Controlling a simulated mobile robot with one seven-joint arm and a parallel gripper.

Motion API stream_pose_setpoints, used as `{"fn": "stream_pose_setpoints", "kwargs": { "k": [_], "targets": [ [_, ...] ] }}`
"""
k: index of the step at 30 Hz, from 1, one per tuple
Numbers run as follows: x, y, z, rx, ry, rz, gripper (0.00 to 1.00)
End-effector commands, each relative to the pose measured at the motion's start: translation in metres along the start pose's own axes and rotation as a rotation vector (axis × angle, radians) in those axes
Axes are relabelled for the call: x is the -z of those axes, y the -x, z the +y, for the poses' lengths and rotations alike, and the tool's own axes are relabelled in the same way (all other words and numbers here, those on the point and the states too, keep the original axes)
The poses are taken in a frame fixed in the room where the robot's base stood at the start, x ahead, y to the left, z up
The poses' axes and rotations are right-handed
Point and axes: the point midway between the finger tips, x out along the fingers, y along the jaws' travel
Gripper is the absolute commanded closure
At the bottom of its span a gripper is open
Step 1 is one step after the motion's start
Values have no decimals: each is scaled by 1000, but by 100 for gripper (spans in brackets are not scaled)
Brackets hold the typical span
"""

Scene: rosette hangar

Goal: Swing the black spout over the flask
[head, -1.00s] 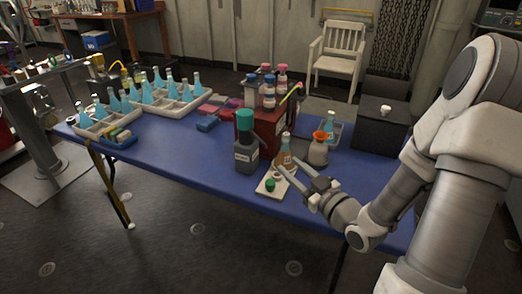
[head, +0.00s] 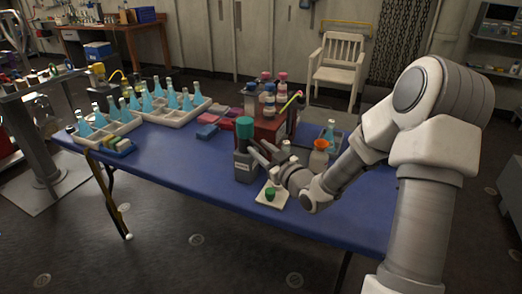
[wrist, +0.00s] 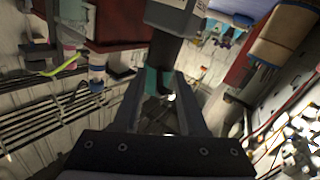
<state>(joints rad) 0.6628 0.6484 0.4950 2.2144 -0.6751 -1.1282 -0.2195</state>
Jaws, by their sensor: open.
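A dark grey bottle (head: 245,165) with a teal top (head: 244,128) stands on the blue table, left of the red box. In the wrist view the bottle (wrist: 178,18) is upside down, and its teal top (wrist: 150,82) shows between my fingers with a dark piece (wrist: 164,78) beside it. That piece may be the black spout; I cannot make it out clearly. My gripper (head: 260,151) is open, close to the right side of the bottle top; contact cannot be told.
A red box (head: 270,128) with several capped bottles stands behind. A vessel with an orange funnel (head: 320,145) is close to my arm on the right. A green knob (head: 270,193) is on the plate. Racks of blue flasks (head: 180,112) fill the table's left. The front middle is clear.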

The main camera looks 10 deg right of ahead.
Motion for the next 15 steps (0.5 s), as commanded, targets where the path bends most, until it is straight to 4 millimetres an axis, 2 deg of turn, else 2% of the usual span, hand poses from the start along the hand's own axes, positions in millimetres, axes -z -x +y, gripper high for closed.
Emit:
{"fn": "stream_pose_setpoints", "kwargs": {
  "k": [3,10,15],
  "targets": [
    [0,0,0,0,0,0,58],
    [0,0,0,0,1,0,100],
    [0,0,0,0,1,0,100]
  ]
}}
